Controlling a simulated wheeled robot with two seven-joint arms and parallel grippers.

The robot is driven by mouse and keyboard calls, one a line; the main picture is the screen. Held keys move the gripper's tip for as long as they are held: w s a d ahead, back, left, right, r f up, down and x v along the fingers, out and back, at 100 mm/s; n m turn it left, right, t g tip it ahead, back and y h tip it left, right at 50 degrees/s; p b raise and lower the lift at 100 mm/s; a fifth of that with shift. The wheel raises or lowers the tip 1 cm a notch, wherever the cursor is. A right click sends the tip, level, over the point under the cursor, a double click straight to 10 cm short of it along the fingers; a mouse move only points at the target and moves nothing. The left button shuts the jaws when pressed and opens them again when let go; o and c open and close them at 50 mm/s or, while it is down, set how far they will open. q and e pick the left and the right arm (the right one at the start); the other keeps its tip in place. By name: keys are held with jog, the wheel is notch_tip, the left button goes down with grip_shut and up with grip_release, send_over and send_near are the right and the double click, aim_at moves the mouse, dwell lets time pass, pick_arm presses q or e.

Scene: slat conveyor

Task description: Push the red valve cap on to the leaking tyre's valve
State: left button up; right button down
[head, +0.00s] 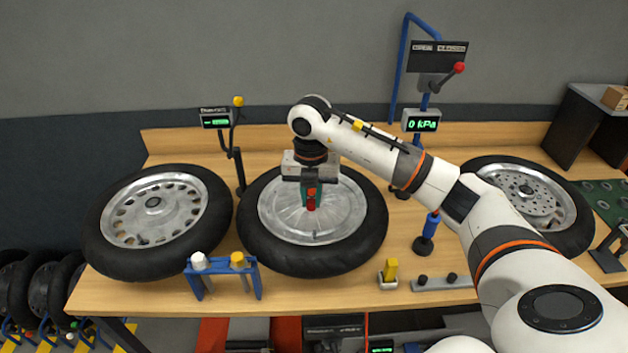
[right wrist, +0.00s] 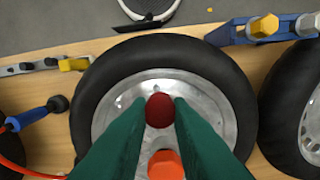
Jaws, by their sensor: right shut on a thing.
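My right gripper (head: 311,201) is over the hub of the middle tyre (head: 262,238), pointing down, with its green fingers shut on the red valve cap (head: 311,207). In the right wrist view the cap (right wrist: 159,110) sits between the tips of the green fingers (right wrist: 160,122), in front of the silver rim. The cap looks held above the wheel, but the exact gap is hard to judge. I cannot make out a valve on the middle wheel; the fingers and cap cover part of the rim. My left gripper is not in view.
Other tyres lie left (head: 105,235) and right (head: 575,215) on the wooden bench. A blue rack (head: 222,265) with white and yellow caps stands at the front edge. A yellow block (head: 391,268) sits front right. A display (head: 422,121) reads 0 kPa.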

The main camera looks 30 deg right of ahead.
jog(key=shift+w+d+f+m+b, duration=0.15)
jog(key=shift+f+m+b, duration=0.35)
jog(key=shift+f+b, duration=0.6)
jog(key=shift+d+f+m+b, duration=0.2)
jog(key=shift+f+m+b, duration=0.45)
jog(key=shift+f, duration=0.85)
jog(key=shift+w+d+f+m+b, duration=0.1)
jog(key=shift+d+f+m+b, duration=0.2)
jog(key=shift+f+b, duration=0.85)
jog(key=shift+a+f+b, duration=0.1)
jog(key=shift+f+b, duration=0.35)
jog(key=shift+f, duration=0.55)
jog(key=c, duration=1.2)
grip_release()
jog(key=shift+c, duration=0.2)
jog(key=shift+r, duration=0.1)
notch_tip(320, 180, up, 11)
jog(key=p, duration=0.7)
